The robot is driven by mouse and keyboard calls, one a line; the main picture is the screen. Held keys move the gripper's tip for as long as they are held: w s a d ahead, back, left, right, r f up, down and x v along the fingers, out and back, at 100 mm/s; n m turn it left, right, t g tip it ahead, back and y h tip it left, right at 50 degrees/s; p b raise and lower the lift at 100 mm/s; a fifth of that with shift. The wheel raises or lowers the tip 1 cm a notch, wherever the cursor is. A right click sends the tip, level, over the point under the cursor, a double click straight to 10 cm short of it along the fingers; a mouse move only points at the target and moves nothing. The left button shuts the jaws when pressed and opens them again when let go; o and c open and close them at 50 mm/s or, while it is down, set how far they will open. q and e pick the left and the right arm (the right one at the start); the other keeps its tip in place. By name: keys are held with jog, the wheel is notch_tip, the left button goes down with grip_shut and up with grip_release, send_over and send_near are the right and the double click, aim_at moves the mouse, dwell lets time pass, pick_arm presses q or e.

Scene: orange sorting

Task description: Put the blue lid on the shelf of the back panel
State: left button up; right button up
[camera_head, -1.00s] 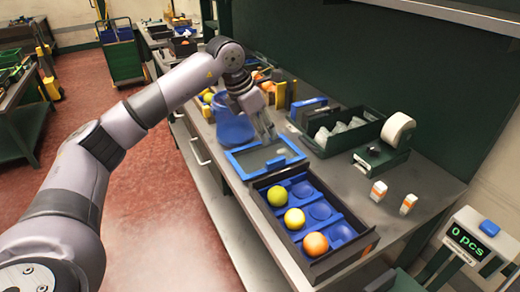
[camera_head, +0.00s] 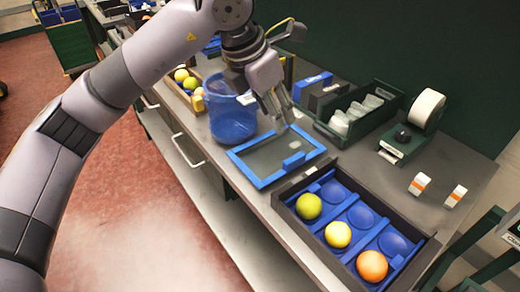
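The blue lid (camera_head: 243,174) looks like a flat blue-rimmed rectangle with a grey middle and a small blue block near its right edge. It lies on the grey bench between the blue bucket and the sorting tray. My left gripper (camera_head: 283,118) points down just above the lid's far edge. Its fingers look apart, with nothing seen between them; I cannot tell if the tips touch the lid. The back panel (camera_head: 400,50) is dark green behind the bench; its shelf is out of view. My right gripper is not in view.
A translucent blue bucket (camera_head: 232,122) stands left of the lid. The sorting tray (camera_head: 300,232) in front holds a yellow-green, a yellow and an orange fruit. A dark crate (camera_head: 330,136) with clear items and a tape dispenser (camera_head: 405,142) stand behind. The bench at right is mostly clear.

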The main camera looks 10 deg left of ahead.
pick_arm(q)
jog(key=p, duration=0.1)
send_near(294, 158)
jog(key=p+x, duration=0.1)
jog(key=x, duration=0.2)
jog(key=shift+w+d+f, duration=0.15)
jog(key=shift+f, duration=0.35)
jog(key=p+x, duration=0.2)
jog(key=x, duration=0.2)
jog(key=shift+f, duration=0.15)
jog(key=shift+w+d+f, duration=0.1)
jog(key=shift+f, duration=0.15)
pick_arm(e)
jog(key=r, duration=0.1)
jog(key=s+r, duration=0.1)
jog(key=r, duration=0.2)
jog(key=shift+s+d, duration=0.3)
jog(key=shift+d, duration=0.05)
pick_arm(q)
jog(key=shift+c, duration=0.3)
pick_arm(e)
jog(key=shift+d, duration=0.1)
pick_arm(q)
jog(key=shift+c, duration=0.7)
grip_shut()
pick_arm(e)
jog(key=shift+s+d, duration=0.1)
